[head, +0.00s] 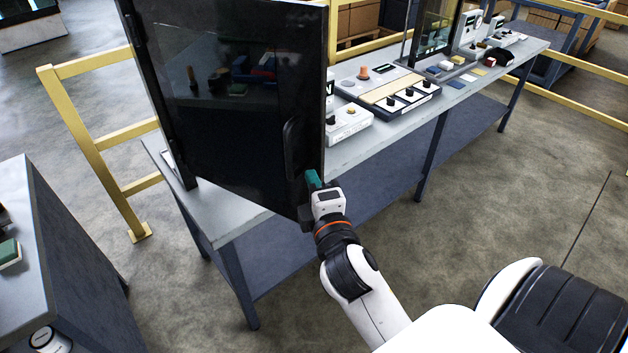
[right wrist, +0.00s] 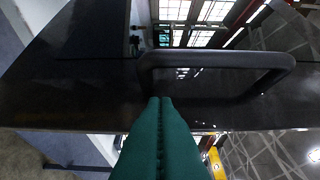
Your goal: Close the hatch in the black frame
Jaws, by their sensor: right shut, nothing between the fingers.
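The hatch (head: 225,110) is a dark glossy panel in a black rim, standing upright on the near end of the grey workbench. It stands open, its free edge out past the bench's front edge. The black frame (head: 160,95) shows as a post along its left side; the rest is hidden behind the panel. A black bar handle (head: 290,147) is near the free edge and also shows in the right wrist view (right wrist: 215,60). My right gripper (head: 312,178) is shut and empty, its teal fingertips by the handle's lower end; I cannot tell whether they touch. My left gripper is out of view.
The grey workbench (head: 365,148) runs to the back right, with control boxes (head: 347,122) and a switch panel (head: 390,92) on it. A yellow railing (head: 95,150) stands at the left. Another bench (head: 50,250) is at the near left. The floor at right is clear.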

